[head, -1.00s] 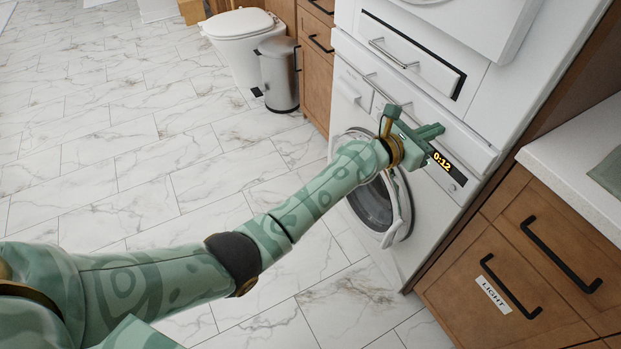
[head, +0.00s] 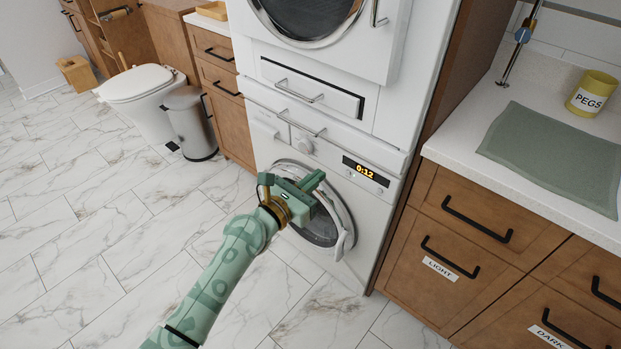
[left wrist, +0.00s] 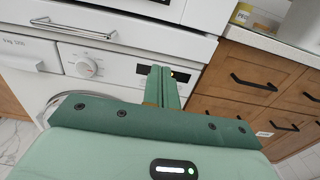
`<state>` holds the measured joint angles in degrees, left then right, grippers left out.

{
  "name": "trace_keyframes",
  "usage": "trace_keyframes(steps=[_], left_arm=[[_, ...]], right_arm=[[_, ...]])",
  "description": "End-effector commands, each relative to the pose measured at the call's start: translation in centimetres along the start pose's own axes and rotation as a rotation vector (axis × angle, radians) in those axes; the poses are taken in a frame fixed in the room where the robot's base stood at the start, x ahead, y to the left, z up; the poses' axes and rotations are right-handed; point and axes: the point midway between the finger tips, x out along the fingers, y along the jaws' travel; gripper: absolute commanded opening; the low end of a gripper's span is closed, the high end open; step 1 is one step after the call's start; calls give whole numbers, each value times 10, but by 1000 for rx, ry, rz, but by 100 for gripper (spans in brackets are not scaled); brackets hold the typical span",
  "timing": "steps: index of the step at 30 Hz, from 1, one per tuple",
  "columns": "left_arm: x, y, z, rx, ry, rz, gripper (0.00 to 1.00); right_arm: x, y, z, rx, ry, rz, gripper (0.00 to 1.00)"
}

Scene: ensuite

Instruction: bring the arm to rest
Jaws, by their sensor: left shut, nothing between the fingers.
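My left arm reaches in from the bottom of the head view. Its green gripper (head: 318,182) is in front of the washing machine's round door (head: 345,215). In the left wrist view the two fingers (left wrist: 162,88) are together, with nothing between them, and point toward the machine's front panel. The washing machine (head: 372,215) shows 0:12 on its display (head: 365,171). I cannot tell whether the gripper touches the machine. My right gripper is not in view.
Wooden drawers labelled LIGHT (head: 440,268) and DARK (head: 549,337) stand to the right under a white counter (head: 465,130). A grey-green mat (head: 550,150) and a yellow PEGS pot (head: 592,93) lie on it. A bin (head: 190,125) and toilet (head: 140,95) stand left. The tiled floor at left is clear.

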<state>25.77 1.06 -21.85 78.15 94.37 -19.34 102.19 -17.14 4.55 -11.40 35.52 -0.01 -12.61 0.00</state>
Motion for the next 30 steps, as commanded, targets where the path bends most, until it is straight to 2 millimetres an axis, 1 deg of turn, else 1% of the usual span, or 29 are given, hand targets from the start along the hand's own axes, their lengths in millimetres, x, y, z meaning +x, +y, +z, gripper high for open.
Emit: trace_keyframes(steps=[3, 8, 11, 13, 14, 16, 17, 18, 20, 21, 23, 24, 26, 27, 29, 30], left_arm=[[-8, 0, 0, 0, 0, -1, 0], [-9, 0, -1, 8, 1, -1, 0], [-9, 0, -1, 100, 1, 1, 0], [-10, 3, -8, 304, 28, 8, 0], [-10, 5, -18, 433, 58, 10, 0], [-18, 18, -59, 820, 180, -7, 0], [-28, 22, -85, 1007, 255, -36, 0], [-45, 26, -119, 1217, 348, -93, 0], [-75, 27, -165, 1477, 465, -208, 0], [-98, 25, -194, 1623, 529, -300, 0], [-135, 20, -235, 1814, 605, -456, 0], [-162, 14, -260, 1922, 642, -573, 0], [-205, 2, -294, 2059, 674, -760, 0], [-235, -7, -314, 2133, 681, -888, 0], [-282, -22, -340, 2222, 670, -1082, 0], [-314, -34, -356, 2264, 650, -1210, 0]], right_arm=[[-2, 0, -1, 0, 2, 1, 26], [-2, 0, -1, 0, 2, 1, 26], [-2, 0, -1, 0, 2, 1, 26], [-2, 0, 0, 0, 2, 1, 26], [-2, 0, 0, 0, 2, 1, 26], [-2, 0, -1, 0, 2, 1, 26], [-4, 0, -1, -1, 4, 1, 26], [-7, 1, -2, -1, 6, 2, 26], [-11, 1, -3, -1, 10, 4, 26], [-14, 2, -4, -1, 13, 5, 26], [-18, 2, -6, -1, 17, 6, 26], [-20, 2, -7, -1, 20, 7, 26], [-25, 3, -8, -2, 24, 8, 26], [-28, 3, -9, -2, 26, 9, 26], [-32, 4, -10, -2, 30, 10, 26], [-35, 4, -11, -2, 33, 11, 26]])
